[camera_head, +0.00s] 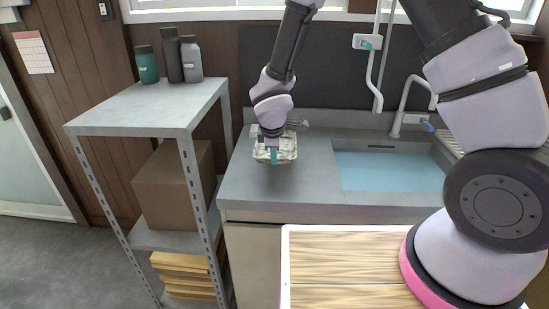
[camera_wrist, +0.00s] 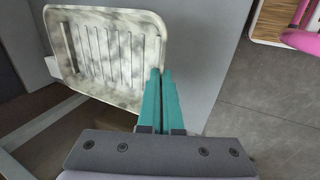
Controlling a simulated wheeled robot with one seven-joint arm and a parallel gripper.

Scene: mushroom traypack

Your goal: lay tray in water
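The tray (camera_wrist: 72,18) is a shallow, mottled grey-white, ribbed tray with a raised rim. In the head view the tray (camera_head: 289,153) is at the left part of the counter, left of the sink; whether it rests there or hangs just above is unclear. My gripper (camera_head: 273,156) is over it, pointing down. In the wrist view the teal fingers of my gripper (camera_wrist: 160,72) are close together at the tray's right rim and appear shut on it. The water (camera_head: 388,172) is light blue and fills the sink basin (camera_head: 444,158) to the right.
A tap (camera_head: 402,108) stands behind the sink. A grey shelf (camera_head: 140,108) with several bottles on top, a cardboard box (camera_head: 175,185) and stacked boards is on the left. A wood-topped surface (camera_head: 345,270) is in front. The counter (camera_head: 310,180) between tray and sink is clear.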

